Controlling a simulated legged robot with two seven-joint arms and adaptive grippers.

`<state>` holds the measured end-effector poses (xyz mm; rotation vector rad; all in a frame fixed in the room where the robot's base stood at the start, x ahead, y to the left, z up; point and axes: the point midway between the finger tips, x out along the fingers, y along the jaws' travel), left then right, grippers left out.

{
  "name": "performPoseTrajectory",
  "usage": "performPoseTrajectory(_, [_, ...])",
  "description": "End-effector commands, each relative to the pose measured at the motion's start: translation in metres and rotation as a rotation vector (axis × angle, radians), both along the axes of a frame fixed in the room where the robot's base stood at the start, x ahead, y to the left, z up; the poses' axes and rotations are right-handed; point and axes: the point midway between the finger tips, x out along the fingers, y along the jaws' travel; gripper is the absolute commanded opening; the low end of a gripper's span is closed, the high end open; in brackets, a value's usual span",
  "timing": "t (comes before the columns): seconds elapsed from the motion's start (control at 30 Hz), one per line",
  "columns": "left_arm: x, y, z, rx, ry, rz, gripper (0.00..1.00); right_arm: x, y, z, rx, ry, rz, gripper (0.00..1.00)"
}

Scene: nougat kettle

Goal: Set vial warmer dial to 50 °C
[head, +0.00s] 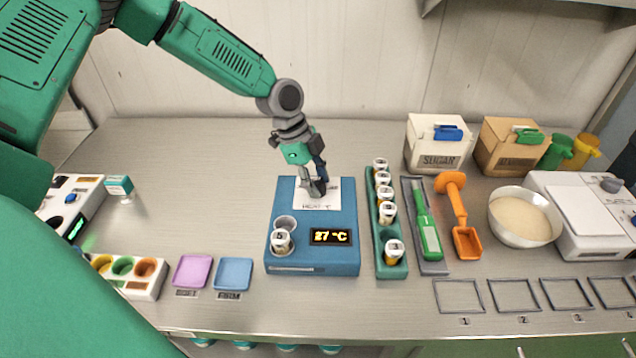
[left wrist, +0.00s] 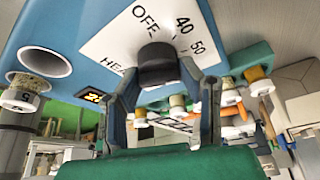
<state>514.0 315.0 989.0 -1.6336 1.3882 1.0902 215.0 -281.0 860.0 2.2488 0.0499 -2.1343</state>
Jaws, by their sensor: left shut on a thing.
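The blue vial warmer (head: 345,258) stands mid-table, with a white scale plate (head: 327,190) and a yellow display (head: 331,236) that reads 27 °C. My left gripper (head: 316,188) reaches down onto the plate and hides the dial in the head view. In the left wrist view, the black dial (left wrist: 157,66) sits between the fingers of my left gripper (left wrist: 162,78), which is shut on it. OFF, 40 and 50 show on the plate (left wrist: 125,38) around the dial. The dial's pointer cannot be made out. My right gripper is out of view.
A vial (head: 281,241) stands in a well at the warmer's front left; the other well is empty. A green vial rack (head: 391,268) stands close on the right. Purple (head: 193,271) and blue (head: 234,273) trays lie front left. The table behind is clear.

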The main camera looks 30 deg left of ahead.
Motion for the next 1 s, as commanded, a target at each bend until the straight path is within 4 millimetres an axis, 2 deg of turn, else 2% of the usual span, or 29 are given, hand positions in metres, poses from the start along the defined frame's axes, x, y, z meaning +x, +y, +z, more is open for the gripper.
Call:
performPoseTrajectory(0.37, [-0.003, 0.002, -0.004, 0.004, 0.007, -0.005, 0.05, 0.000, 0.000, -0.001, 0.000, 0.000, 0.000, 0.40])
performPoseTrajectory(0.4, [-0.003, 0.002, -0.004, 0.004, 0.006, -0.005, 0.37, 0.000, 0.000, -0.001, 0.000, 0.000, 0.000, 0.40])
performPoseTrajectory(0.43, [-0.002, 0.002, -0.004, 0.004, 0.006, -0.005, 0.48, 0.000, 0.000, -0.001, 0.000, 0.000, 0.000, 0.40])
performPoseTrajectory(0.47, [-0.002, 0.002, -0.004, 0.004, 0.006, -0.005, 0.54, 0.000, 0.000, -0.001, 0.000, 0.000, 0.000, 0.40])
performPoseTrajectory(0.83, [-0.002, 0.001, 0.003, 0.001, 0.000, -0.004, 0.54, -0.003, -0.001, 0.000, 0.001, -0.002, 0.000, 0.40])
performPoseTrajectory(1.0, [-0.001, 0.011, 0.027, 0.001, -0.004, -0.003, 0.54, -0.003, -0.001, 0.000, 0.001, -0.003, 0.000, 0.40])
